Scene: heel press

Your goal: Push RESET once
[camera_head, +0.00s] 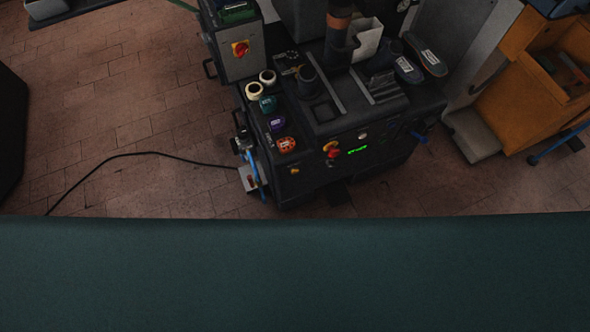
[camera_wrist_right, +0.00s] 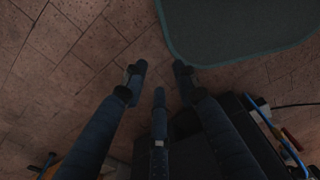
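The dark heel press (camera_head: 345,125) stands beyond the dark teal surface in the head view. Its front panel carries a red and yellow button (camera_head: 330,150), a small green lit display (camera_head: 358,150), a pale round control (camera_head: 362,136) and a small blue control (camera_head: 392,123). The labels are too small to read, so I cannot tell which control is RESET. My right gripper (camera_wrist_right: 159,80) shows only in the right wrist view; its dark fingers are spread apart with nothing between them. Part of the dark press (camera_wrist_right: 255,130) appears below and right of the fingers. My left gripper is not in view.
A dark teal surface (camera_head: 300,275) fills the bottom of the head view. An orange cart (camera_head: 535,95) stands right. A black cable (camera_head: 130,155) crosses the brick floor, otherwise clear at left.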

